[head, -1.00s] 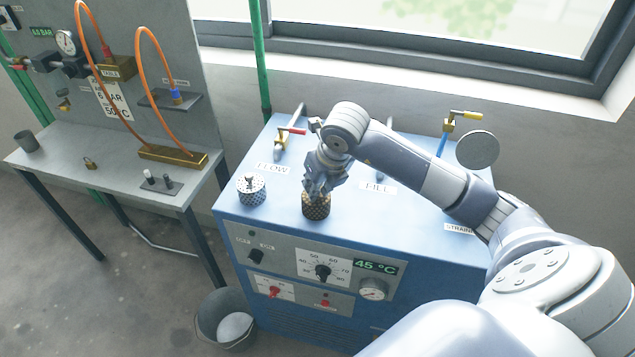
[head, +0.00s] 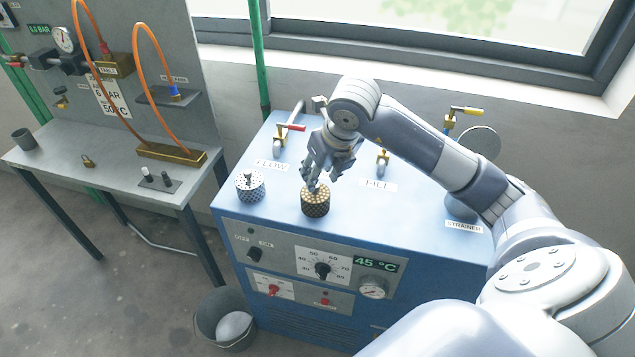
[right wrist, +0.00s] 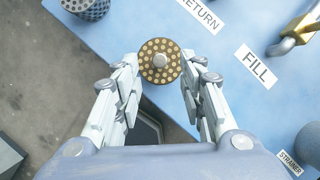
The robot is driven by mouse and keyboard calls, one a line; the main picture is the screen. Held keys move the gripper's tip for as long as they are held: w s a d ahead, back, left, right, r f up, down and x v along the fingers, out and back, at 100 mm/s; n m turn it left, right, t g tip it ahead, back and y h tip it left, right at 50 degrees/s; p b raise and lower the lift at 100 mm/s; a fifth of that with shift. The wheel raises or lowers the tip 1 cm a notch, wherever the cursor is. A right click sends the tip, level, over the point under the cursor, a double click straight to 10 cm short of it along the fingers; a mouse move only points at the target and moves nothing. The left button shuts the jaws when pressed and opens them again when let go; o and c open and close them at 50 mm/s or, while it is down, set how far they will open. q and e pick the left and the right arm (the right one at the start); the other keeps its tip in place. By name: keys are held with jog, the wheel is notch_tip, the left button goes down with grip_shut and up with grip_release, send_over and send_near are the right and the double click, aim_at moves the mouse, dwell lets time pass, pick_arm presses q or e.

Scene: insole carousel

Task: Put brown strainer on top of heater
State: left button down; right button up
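The brown strainer (head: 315,202), a perforated cylinder with a knob on top, stands upright on the blue top of the heater (head: 400,222), near its front edge. In the right wrist view the strainer (right wrist: 160,62) shows from above, just beyond and between the fingertips. My right gripper (head: 314,186) is just above the strainer in the head view. In the right wrist view my right gripper (right wrist: 158,75) is open, with fingers spread on either side and apart from the strainer. My left gripper is in no view.
A silver perforated strainer (head: 250,186) stands to the left on the heater top. Valves with red (head: 290,127) and yellow (head: 466,111) handles rise at the back. A bucket (head: 224,318) stands on the floor at the front left. A grey bench (head: 110,160) is at the left.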

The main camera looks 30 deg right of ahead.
jog(key=v, duration=0.7)
jog(key=shift+b, duration=0.45)
jog(key=shift+r, duration=0.1)
